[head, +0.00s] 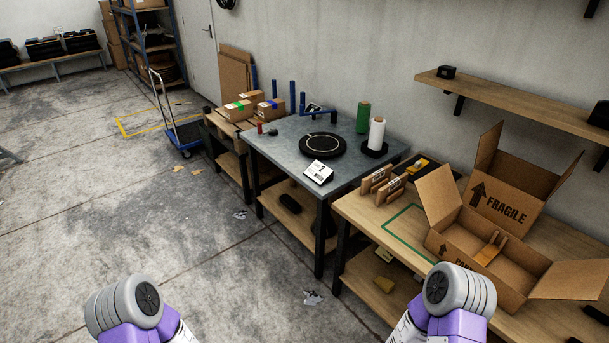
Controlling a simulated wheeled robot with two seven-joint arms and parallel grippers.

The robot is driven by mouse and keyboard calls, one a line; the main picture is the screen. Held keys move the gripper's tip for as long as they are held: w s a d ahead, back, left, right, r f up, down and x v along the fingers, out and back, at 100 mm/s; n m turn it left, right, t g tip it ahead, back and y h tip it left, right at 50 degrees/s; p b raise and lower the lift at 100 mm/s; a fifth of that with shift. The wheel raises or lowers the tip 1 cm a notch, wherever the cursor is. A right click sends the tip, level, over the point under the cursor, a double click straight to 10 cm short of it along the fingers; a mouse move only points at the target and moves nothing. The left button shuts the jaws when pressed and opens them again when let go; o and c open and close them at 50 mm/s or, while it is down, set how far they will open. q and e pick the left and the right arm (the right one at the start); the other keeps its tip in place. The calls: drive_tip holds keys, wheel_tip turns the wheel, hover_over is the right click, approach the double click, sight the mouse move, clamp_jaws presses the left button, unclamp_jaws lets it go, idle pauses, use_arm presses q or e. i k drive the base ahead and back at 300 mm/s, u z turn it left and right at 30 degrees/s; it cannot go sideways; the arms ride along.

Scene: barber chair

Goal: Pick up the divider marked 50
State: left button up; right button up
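Two small brown cardboard pieces with pale labels, which look like dividers, stand upright on the wooden table: one at the left (374,179) and one just right of it (391,189). Their markings are too small to read, so I cannot tell which one, if either, is marked 50. Another brown cardboard piece (490,249) sits inside the open box marked FRAGILE (508,207). Parts of my two arms show at the bottom edge, left and right. Neither gripper is in view.
A green taped outline (403,226) marks a bare patch of the wooden table, left of the box. A grey table (282,151) adjoins it with a black turntable (322,145), a scale (319,172) and wrap rolls (376,134). The floor at left is mostly open; a blue cart (187,133) stands farther back.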

sight(384, 173)
drive_tip(key=u, duration=1.55)
drive_tip(key=k, duration=1.05)
drive_tip(key=z, duration=2.15)
drive_tip(key=k, duration=0.15)
drive_tip(key=u, duration=1.7)
drive_tip(key=i, duration=1.9)
drive_tip(key=z, duration=0.3)
